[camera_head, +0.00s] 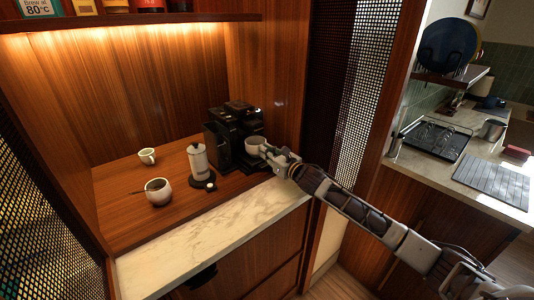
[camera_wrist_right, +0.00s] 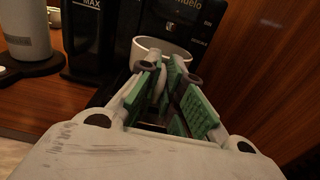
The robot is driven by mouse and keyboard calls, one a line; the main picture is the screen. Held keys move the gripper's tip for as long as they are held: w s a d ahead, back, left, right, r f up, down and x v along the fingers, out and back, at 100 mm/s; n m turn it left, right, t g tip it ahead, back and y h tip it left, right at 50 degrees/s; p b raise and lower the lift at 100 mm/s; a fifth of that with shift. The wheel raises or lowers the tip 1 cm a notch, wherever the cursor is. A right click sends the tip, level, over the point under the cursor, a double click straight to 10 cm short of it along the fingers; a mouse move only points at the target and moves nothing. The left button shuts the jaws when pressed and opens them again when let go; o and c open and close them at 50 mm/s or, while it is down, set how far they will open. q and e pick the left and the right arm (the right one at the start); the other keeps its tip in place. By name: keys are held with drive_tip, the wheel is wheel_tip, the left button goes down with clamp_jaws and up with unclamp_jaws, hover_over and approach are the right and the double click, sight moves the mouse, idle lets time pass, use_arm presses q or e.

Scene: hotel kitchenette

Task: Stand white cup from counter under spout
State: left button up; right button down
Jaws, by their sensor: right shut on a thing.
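The white cup (camera_head: 254,144) is upright at the front of the black coffee machine (camera_head: 222,143). My right gripper (camera_head: 272,153) is shut on it from the right front side. In the right wrist view the cup's rim (camera_wrist_right: 150,42) shows just beyond the green-padded fingers (camera_wrist_right: 168,92), close against the machine's dark front (camera_wrist_right: 200,18). The spout is not clear in either view, and I cannot tell whether the cup's base rests on anything. My left gripper is not in view.
A white kettle-like pot (camera_head: 198,160) stands on a dark base left of the machine. A small white cup (camera_head: 147,155) and a round white bowl with a spoon (camera_head: 158,191) stand further left. The marble counter strip (camera_head: 200,240) in front is clear. A wooden wall is right of the machine.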

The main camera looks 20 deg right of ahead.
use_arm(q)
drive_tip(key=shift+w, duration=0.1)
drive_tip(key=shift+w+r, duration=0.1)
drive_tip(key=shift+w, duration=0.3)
use_arm(e)
drive_tip(key=c, duration=1.6)
unclamp_jaws()
drive_tip(key=shift+f, duration=0.1)
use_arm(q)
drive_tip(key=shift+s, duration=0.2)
use_arm(e)
drive_tip(key=shift+o, duration=0.2)
drive_tip(key=shift+s+d, duration=0.1)
drive_tip(key=shift+s, duration=0.15)
drive_tip(key=shift+v, duration=0.8)
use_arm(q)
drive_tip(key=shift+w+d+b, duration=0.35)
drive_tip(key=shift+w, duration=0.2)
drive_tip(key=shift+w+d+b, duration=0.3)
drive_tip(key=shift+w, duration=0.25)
use_arm(e)
drive_tip(key=v, duration=1)
